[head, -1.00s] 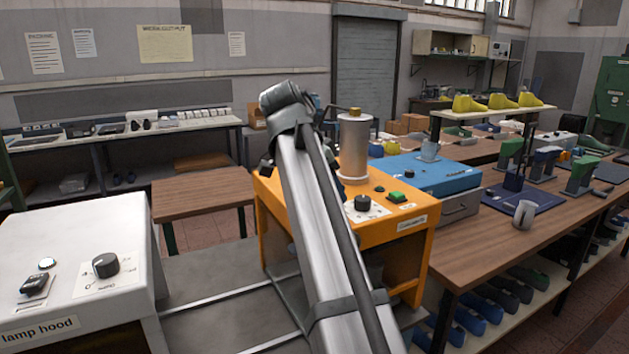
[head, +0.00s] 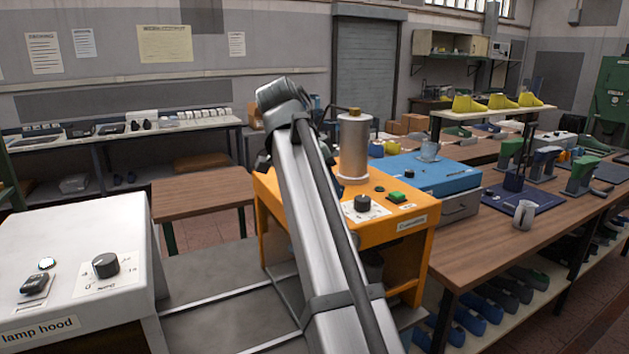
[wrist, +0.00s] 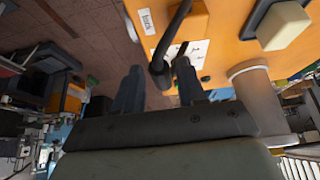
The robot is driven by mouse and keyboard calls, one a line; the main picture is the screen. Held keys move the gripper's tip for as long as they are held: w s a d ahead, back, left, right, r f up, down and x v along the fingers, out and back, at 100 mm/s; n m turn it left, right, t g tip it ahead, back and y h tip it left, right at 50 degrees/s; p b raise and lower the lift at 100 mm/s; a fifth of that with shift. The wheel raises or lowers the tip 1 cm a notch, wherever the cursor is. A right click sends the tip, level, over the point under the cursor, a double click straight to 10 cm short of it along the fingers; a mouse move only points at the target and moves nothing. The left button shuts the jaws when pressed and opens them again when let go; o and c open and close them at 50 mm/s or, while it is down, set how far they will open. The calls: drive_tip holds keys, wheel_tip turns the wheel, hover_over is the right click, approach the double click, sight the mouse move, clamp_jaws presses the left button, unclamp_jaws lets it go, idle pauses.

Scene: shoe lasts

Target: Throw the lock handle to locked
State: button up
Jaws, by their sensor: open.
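A dark lock handle (wrist: 172,40) shows in the wrist view. It stands over a white plate on the orange machine, near a small label (wrist: 147,21) that seems to read "lock". My gripper (wrist: 157,82) is open, with one finger on each side of the handle's near end; I cannot tell whether either finger touches it. In the head view, the orange machine (head: 410,240) stands at the middle, and my arm hides the handle and the fingertips.
A silver cylinder (head: 354,150) stands on the orange machine, with a black knob (head: 362,204) and a green button (head: 397,197) in front of it. A blue box (head: 440,175) with a mug on top is to the right. The white lamp hood (head: 75,250) is at left.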

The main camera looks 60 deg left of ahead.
drive_tip(key=v, duration=0.6)
drive_tip(key=shift+r, duration=0.2)
